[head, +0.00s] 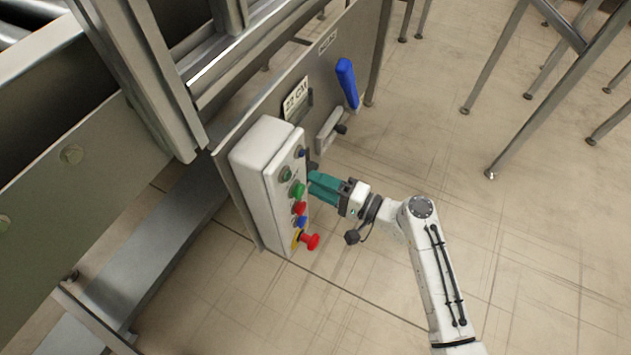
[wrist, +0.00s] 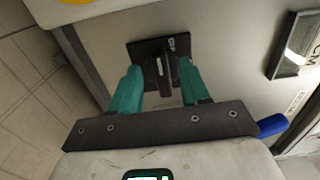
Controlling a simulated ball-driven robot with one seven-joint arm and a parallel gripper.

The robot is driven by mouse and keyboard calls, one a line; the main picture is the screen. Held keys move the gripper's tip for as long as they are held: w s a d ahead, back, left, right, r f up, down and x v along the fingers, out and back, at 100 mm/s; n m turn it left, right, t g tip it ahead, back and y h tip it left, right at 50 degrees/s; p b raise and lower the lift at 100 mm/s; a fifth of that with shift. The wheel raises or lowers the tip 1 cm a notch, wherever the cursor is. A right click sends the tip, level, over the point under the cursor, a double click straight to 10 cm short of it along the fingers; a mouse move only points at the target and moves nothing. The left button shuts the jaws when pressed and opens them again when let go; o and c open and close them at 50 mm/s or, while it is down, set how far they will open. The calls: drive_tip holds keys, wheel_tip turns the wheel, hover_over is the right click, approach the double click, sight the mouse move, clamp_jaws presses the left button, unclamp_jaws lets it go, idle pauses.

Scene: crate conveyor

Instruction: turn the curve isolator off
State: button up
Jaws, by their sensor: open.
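A black switch (wrist: 150,50) with a raised handle on a square plate is on the grey panel, ahead of my gripper (wrist: 159,72) in the wrist view. I take it to be the curve isolator, but its label is too small to read. The handle shows between my two teal fingers, which are apart, one on each side of it. I cannot tell whether they touch it. In the head view my gripper (head: 318,186) is beside the white control box, and the switch is mostly hidden behind the fingers and box.
The white control box (head: 262,150) carries several coloured buttons and a red mushroom button (head: 311,242) on its front. A blue lever (head: 347,83) and a grey handle with a black knob (head: 330,128) are further along the panel. Metal legs stand at upper right; the floor at right is clear.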

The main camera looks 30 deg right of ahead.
drive_tip(key=p+v, duration=0.1)
drive_tip(key=v, duration=0.8)
drive_tip(key=shift+s, duration=0.2)
drive_tip(key=shift+d, duration=0.1)
drive_tip(key=s+a+f+n+g+h, duration=0.2)
drive_tip(key=s+a+f+n+g, duration=0.4)
drive_tip(key=s+g, duration=0.3)
drive_tip(key=s+d+r+n+g+h, duration=0.4)
drive_tip(key=s+d+g+h, duration=0.1)
drive_tip(key=s+d+h, duration=0.5)
wheel_tip(320, 180, up, 27)
drive_tip(key=a+y+p, duration=0.1)
drive_tip(key=p, duration=2.7)
drive_tip(key=shift+s+a+r, duration=0.15)
drive_tip(key=shift+s+a, duration=0.05)
drive_tip(key=shift+s, duration=0.05)
